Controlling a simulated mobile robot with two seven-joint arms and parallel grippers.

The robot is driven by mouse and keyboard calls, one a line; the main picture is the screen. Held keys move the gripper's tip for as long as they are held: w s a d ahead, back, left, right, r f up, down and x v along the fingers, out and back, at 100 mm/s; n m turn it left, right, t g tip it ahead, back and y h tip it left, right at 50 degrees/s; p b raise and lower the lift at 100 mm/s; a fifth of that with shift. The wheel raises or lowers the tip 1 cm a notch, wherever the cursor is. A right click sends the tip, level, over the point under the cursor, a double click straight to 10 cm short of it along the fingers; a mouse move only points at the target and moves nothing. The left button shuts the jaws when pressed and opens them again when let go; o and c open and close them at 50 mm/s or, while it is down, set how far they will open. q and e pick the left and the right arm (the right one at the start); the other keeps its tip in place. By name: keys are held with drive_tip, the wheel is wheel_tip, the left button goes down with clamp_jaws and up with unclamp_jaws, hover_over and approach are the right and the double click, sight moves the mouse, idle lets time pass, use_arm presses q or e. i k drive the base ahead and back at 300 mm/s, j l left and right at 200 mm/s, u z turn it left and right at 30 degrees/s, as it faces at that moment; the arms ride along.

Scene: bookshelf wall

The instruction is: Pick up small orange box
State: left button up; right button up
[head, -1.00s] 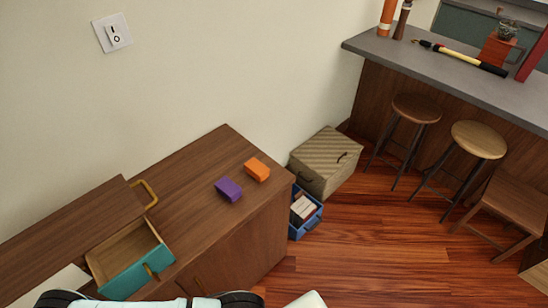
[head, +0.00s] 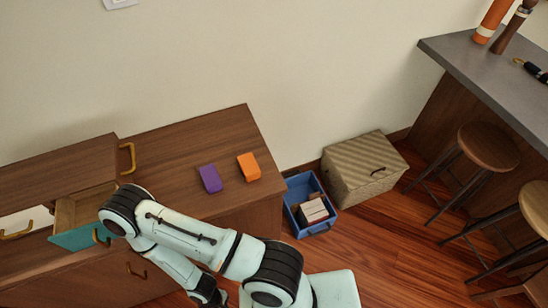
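The small orange box (head: 248,167) lies on the brown wooden cabinet top (head: 180,150), near its right end. A purple box (head: 210,179) lies just to its left, with a small gap between them. One of my arms, white with black joints, reaches across the lower middle of the head view in front of the cabinet. Its lower end is near the bottom edge, below and apart from the orange box. I cannot make out the fingers of either gripper.
A teal-fronted drawer (head: 75,238) stands open at the left, partly behind my arm. A blue bin (head: 291,187) holding items and a striped lidded box (head: 358,172) stand on the floor right of the cabinet. Stools (head: 489,147) and a grey counter (head: 490,75) are at right.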

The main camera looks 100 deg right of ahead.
sight(248, 166)
drive_tip(key=k+l, duration=0.25)
drive_tip(key=k, duration=0.25)
drive_tip(key=k+l, duration=0.2)
drive_tip(key=k, duration=0.3)
